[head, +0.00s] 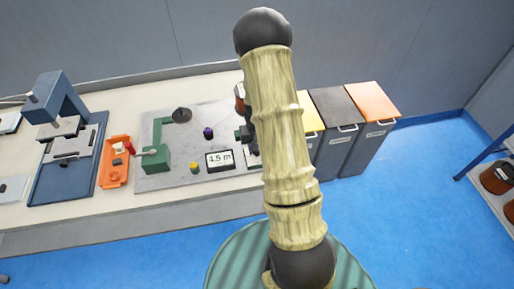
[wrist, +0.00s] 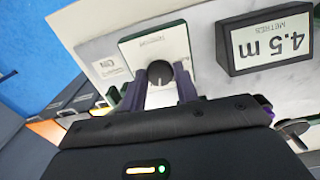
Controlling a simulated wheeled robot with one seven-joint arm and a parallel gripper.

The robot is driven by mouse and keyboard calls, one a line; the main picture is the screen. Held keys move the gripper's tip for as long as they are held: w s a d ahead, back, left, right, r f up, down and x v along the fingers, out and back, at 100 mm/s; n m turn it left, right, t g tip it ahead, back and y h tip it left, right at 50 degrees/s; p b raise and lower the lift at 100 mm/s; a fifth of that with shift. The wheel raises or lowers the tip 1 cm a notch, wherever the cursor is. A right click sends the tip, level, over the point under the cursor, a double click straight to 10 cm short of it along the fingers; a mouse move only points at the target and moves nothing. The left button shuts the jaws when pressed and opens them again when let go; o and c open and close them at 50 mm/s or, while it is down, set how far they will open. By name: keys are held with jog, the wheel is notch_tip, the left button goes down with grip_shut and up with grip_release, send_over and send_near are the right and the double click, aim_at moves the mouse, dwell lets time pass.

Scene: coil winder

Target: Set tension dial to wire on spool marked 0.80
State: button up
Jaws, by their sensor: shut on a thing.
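The tension dial (wrist: 158,70) is a dark round knob on a white plate (wrist: 140,48) in the wrist view. The plate's small print and the dial's setting are too blurred to read. My gripper (wrist: 160,78) has its two purple fingers on either side of the knob, shut on it. In the head view my arm hides most of the gripper and the dial. A copper-brown spool (head: 239,92) shows partly behind my arm at the back of the bench. I cannot make out a 0.80 marking on it.
A metres display (head: 220,159) reads 4.5 m beside the dial plate. A green winder (head: 156,160), a purple knob (head: 208,132) and a yellow knob (head: 194,168) stand on the grey board. An orange tray (head: 113,177) lies left; bins (head: 336,105) stand right.

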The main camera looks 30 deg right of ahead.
jog(key=m, duration=0.3)
jog(key=shift+w+m, duration=0.1)
jog(key=shift+m, duration=0.3)
jog(key=m, duration=0.3)
jog(key=shift+r+m, duration=0.1)
jog(key=shift+m, duration=0.2)
jog(key=m+p, duration=0.1)
jog(key=m, duration=0.2)
jog(key=shift+m, duration=0.3)
jog(key=shift+m+p, duration=0.45)
jog(key=shift+m, duration=1.15)
jog(key=o, duration=1)
jog(key=shift+c, duration=0.2)
